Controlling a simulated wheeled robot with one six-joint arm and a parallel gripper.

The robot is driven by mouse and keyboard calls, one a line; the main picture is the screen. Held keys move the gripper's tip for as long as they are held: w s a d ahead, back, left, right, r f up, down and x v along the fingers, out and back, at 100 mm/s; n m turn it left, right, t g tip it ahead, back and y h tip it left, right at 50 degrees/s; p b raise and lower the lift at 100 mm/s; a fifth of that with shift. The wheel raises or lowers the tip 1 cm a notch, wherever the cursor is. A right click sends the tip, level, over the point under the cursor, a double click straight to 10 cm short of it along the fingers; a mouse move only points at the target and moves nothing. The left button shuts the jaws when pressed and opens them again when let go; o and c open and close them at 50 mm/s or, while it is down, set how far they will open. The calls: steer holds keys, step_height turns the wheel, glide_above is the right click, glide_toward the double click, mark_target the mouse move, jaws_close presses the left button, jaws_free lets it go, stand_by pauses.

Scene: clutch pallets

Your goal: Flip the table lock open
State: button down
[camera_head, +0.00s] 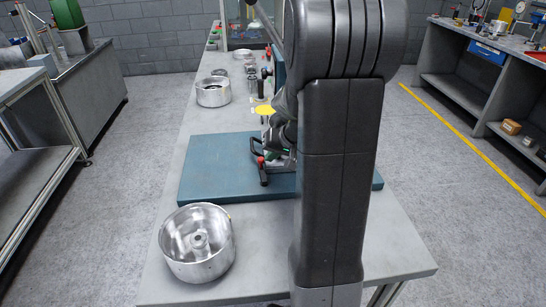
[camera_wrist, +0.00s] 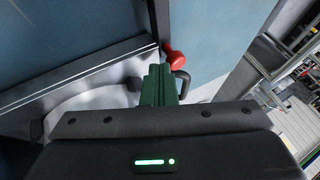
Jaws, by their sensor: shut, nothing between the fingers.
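The table lock shows as a red knob (camera_wrist: 174,62) with a dark, curved lever beside it in the wrist view. In the head view a red-tipped black lever (camera_head: 262,163) stands at the front of the fixture on the blue plate. My gripper (camera_wrist: 158,70) has green fingers that are shut together with nothing between them. Its fingertips are just left of the red knob in the wrist view, very close to it; I cannot tell whether they touch. In the head view my arm hides much of the gripper and fixture.
The blue plate (camera_head: 222,178) lies on the long grey table (camera_head: 172,160). A metal drum (camera_head: 198,268) stands at the near left and another metal drum (camera_head: 213,96) farther back. Small parts line the table beyond. A workbench (camera_head: 465,78) stands at the right.

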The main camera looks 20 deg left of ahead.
mark_target(260, 159)
steer(key=shift+a, duration=0.2)
steer(key=shift+s+a+f+b, duration=0.1)
steer(key=shift+a+f+b, duration=0.05)
steer(key=shift+a+b, duration=0.85)
steer(key=shift+s+a+b, duration=0.2)
steer(key=shift+a+b, duration=0.2)
steer(key=shift+b, duration=0.55)
steer(key=shift+s+a+n+g+b, duration=0.1)
steer(key=shift+a+n+g+b, duration=0.1)
steer(key=shift+n+g+b, duration=0.3)
steer(key=shift+s+a+n+b, duration=0.3)
steer(key=shift+a+b, duration=0.05)
steer(key=shift+s+a+n+g+y+b, duration=0.35)
steer(key=shift+n+g+b, duration=0.1)
steer(key=shift+n, duration=0.25)
steer(key=shift+s+a, duration=0.1)
steer(key=shift+s, duration=0.2)
